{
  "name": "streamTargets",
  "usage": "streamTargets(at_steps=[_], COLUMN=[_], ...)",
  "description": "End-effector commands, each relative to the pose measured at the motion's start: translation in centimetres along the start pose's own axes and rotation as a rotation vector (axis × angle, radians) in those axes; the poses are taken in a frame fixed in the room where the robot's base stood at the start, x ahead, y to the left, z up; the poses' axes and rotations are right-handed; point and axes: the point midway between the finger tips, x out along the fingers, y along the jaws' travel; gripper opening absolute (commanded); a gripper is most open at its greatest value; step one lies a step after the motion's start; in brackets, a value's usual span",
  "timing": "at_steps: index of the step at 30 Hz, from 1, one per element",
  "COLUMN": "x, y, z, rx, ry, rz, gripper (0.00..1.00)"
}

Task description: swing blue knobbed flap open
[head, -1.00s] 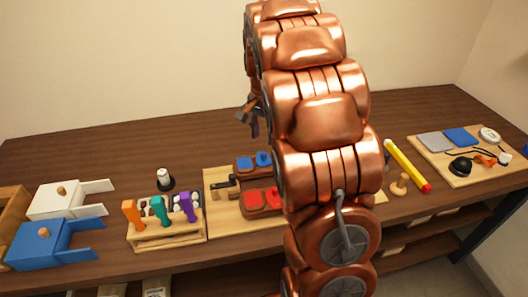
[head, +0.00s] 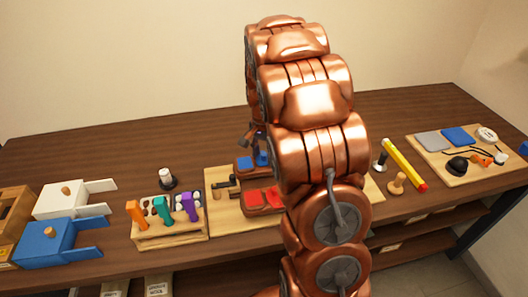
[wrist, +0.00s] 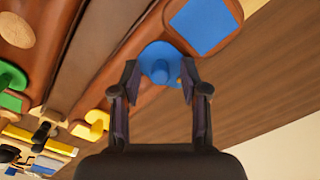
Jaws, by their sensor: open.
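A blue knob (wrist: 160,60) shows in the wrist view between the fingertips of my gripper (wrist: 160,72), whose two dark fingers stand apart. I cannot tell whether either finger touches it. A blue square panel (wrist: 203,24) lies on the same brown wooden block, up and to the right of the knob. In the head view, blue parts (head: 262,160) show on the rear brown block of the board, with my gripper (head: 252,138) just above them. My arm hides the right side of this block.
A block with red panels (head: 254,199) stands in front of the blue one on a pale board (head: 225,213). A tool rack (head: 170,229) and drawer-like boxes (head: 57,244) stand left. A yellow-red stick (head: 404,164) and a tray (head: 478,174) lie right. The rear tabletop is clear.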

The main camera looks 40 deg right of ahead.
Motion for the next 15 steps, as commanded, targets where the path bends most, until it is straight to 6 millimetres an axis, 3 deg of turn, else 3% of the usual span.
streamTargets(at_steps=[2, 15], x=[-0.01, -0.03], y=[0.00, 0.02], z=[0.00, 0.00], rx=[0.000, 0.001], ry=[0.000, 0.000], rz=[0.000, 0.000], gripper=[0.43, 0.00])
